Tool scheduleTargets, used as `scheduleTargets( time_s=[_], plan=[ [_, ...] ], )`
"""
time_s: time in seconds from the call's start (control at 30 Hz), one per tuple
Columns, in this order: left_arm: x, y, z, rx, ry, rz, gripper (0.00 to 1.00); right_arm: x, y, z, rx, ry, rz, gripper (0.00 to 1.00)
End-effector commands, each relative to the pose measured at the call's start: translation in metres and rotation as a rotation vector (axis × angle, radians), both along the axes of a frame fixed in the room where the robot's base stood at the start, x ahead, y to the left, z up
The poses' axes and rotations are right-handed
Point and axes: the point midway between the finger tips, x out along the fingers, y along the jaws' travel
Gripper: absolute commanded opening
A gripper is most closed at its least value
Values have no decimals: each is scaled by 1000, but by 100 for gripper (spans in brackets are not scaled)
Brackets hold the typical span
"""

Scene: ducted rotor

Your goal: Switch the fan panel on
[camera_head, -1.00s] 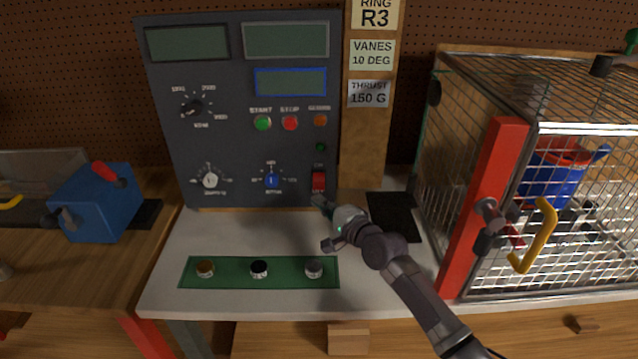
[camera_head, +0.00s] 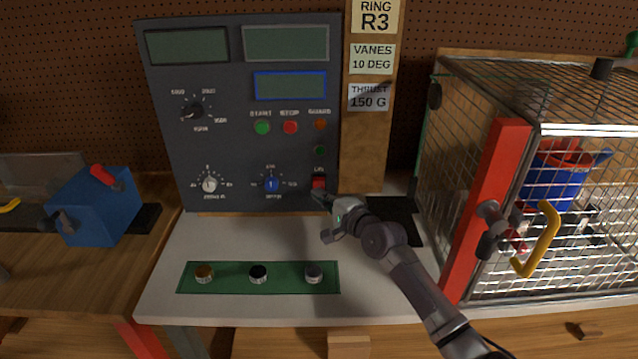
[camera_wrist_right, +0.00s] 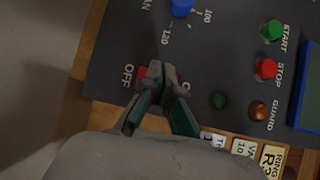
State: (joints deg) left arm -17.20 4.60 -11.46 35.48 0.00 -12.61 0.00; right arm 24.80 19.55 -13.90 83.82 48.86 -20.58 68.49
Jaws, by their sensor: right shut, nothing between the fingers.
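The dark grey fan panel (camera_head: 230,165) stands upright at the back of the white bench, its three displays blank. The red rocker switch (camera_head: 318,183) is at its lower right corner. My right gripper (camera_head: 318,194) is shut and empty, its fingertips at the lower edge of the switch. In the right wrist view the shut fingertips (camera_wrist_right: 155,70) cover much of the switch (camera_wrist_right: 142,74), with the OFF label beside it. I cannot tell whether they touch it. My left gripper is not in view.
Start (camera_head: 262,127) and stop (camera_head: 290,127) buttons sit above the switch. A green strip (camera_head: 230,288) with three knobs lies on the bench front. A wire cage (camera_head: 590,240) with a red post (camera_head: 490,200) stands at right. A blue box (camera_head: 98,210) is at left.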

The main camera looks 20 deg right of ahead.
Motion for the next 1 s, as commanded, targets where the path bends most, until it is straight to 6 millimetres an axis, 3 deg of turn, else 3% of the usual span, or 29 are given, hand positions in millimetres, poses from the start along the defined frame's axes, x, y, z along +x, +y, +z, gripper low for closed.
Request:
scheduleTargets(
  time_s=[1.0],
  plan=[
    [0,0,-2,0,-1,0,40,7,-2,3,0,-1,0,0]
  ],
)
